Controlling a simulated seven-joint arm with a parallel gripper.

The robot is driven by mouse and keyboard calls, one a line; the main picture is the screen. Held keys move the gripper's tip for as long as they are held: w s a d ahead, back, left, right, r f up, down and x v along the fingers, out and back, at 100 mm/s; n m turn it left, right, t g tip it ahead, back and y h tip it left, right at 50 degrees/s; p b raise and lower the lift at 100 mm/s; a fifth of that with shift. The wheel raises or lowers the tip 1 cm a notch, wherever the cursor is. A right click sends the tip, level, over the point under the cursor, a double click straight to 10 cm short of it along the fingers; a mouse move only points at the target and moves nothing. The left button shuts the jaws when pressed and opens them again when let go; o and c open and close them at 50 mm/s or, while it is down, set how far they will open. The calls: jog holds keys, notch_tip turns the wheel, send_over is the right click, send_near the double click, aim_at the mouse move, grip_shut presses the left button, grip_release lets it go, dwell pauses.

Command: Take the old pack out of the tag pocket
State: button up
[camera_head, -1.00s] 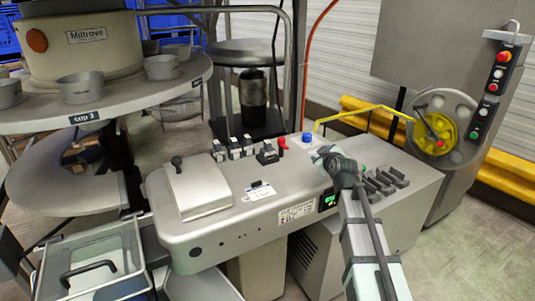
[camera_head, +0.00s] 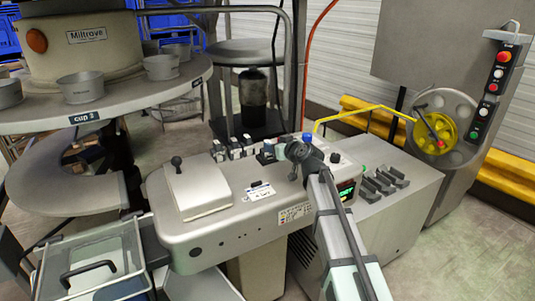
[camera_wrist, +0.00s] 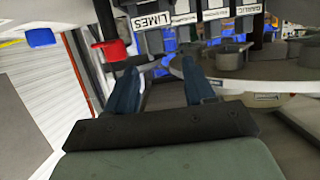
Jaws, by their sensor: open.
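My gripper (camera_head: 296,160) is above the right part of the grey machine's deck, in front of the small dark pocket (camera_head: 267,156). In the wrist view its two dark blue fingers (camera_wrist: 158,82) are apart, with nothing held between them. A red knob (camera_wrist: 115,49) is just beyond the left finger. Several upright packs (camera_head: 236,150) stand in a row left of the pocket. I cannot tell which pack sits in the tag pocket.
A blue button (camera_head: 307,137) is beside my gripper, also in the wrist view (camera_wrist: 40,38). A white lidded block (camera_head: 198,188) and a labelled white card (camera_head: 258,191) are on the deck. A round table with cups (camera_head: 82,88) stands left, and a clear bin (camera_head: 92,262) is front left.

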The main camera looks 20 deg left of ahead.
aim_at(267, 141)
jog(key=shift+x, duration=3.85)
jog(key=shift+d+f, duration=0.15)
grip_shut()
